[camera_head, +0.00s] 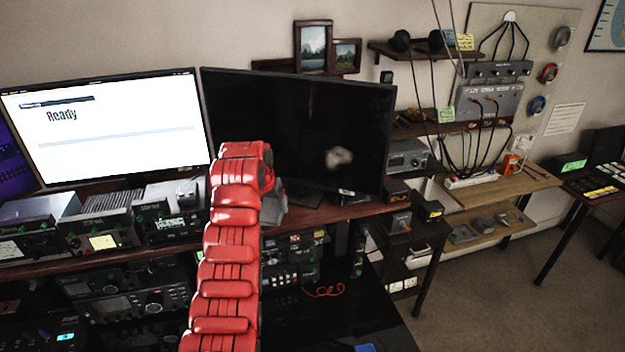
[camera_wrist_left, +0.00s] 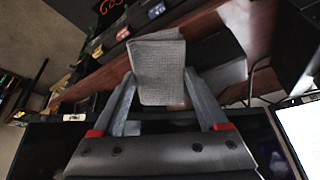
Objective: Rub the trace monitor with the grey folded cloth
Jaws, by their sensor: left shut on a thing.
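The trace monitor, which I take to be the black screen (camera_head: 305,115) with a pale smudge (camera_head: 338,157) at its lower right, stands on the desk in the head view. My left gripper (camera_head: 273,208) is in front of its lower left part, mostly hidden by my red arm. In the left wrist view, my left gripper (camera_wrist_left: 160,80) is shut on the grey folded cloth (camera_wrist_left: 158,62), which sticks out past the fingertips. The cloth looks clear of the smudge; whether it touches anything is hard to tell. My right gripper is not in view.
A lit monitor (camera_head: 110,130) reading "Ready" stands to the left. Radio units (camera_head: 100,220) line the desk below it. Small boxes (camera_head: 430,210) and a grey unit (camera_head: 407,157) stand right of the black screen. Open floor (camera_head: 480,300) lies at the lower right.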

